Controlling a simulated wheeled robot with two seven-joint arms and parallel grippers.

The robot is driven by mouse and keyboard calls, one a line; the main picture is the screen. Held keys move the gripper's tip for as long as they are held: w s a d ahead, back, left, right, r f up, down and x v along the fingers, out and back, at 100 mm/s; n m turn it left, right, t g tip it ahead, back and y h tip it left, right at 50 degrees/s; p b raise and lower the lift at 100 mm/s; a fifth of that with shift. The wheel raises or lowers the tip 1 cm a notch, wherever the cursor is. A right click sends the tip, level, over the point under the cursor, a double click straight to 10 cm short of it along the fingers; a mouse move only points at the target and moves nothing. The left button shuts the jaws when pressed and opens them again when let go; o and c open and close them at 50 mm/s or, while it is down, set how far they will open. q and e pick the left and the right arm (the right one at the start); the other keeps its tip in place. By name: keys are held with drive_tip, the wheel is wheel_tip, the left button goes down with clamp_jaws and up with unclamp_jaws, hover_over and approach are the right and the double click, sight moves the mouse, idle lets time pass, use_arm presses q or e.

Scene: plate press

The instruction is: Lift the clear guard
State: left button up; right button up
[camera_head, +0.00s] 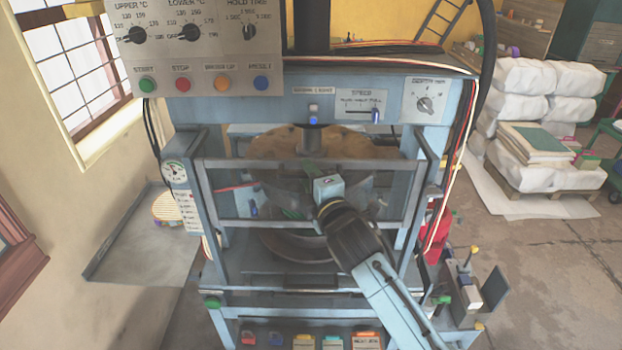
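The clear guard (228,204) is a see-through panel in a grey frame. It hangs across the front opening of the blue press (290,110), between the two side posts, and looks lowered. My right gripper (318,194) reaches in from the lower right to the middle of the guard. Its dark wrist covers part of the lower bar. Its fingers are hard to make out against the dark parts behind, so I cannot tell whether they touch the guard or are open. My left gripper is not in view.
A control panel (200,45) with dials and coloured buttons hangs at upper left. A gauge (175,173) sits on the left post. Cables run down the right side. A small stand (470,290) is at lower right. White sacks (540,90) are stacked farther right, with open floor before them.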

drive_tip(key=shift+s, duration=0.1)
drive_tip(key=b+v, duration=0.1)
drive_tip(key=v, duration=1.2)
